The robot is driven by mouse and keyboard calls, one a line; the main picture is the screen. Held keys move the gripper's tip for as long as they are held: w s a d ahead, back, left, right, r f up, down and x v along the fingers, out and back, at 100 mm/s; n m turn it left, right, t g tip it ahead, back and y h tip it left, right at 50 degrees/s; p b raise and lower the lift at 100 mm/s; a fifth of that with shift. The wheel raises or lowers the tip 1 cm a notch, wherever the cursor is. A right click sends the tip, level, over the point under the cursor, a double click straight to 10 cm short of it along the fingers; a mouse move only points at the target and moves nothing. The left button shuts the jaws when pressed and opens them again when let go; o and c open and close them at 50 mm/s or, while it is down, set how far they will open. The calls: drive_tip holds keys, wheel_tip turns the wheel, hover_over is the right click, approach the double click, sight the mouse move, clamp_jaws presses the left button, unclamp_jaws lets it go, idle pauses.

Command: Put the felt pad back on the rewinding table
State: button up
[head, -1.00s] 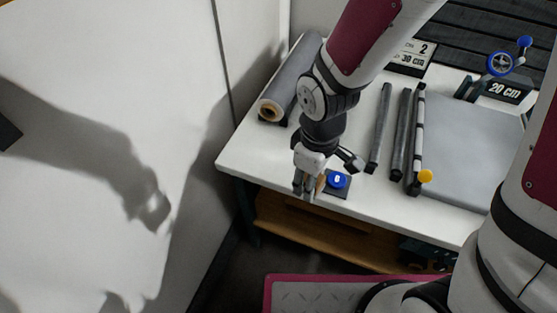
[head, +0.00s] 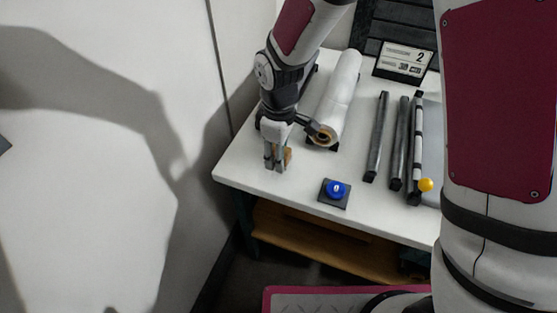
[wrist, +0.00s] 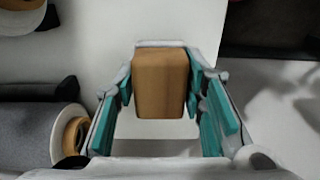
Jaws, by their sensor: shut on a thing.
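My gripper (head: 276,166) is shut on a tan, block-shaped piece, which I take to be the felt pad (wrist: 161,82). The pad sits between the teal-lined fingers in the wrist view, and part of it shows beside the fingers in the head view (head: 288,157). My gripper points down over the front left part of the white rewinding table (head: 300,188). I cannot tell whether the pad's underside touches the tabletop.
A blue button on a dark base (head: 336,189) is right of my gripper. A white roll (head: 342,88) lies behind it. A grey roll with a cardboard core (wrist: 42,135) shows in the wrist view. Dark bars (head: 377,137) lie further right. A pale wall (head: 90,200) is left.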

drive_tip(key=shift+w, duration=0.15)
drive_tip(key=shift+f, duration=1.75)
drive_tip(key=shift+f, duration=0.2)
drive_tip(key=o, duration=1.1)
drive_tip(key=shift+r, duration=0.1)
wheel_tip(320, 180, up, 12)
drive_tip(key=shift+r, duration=0.1)
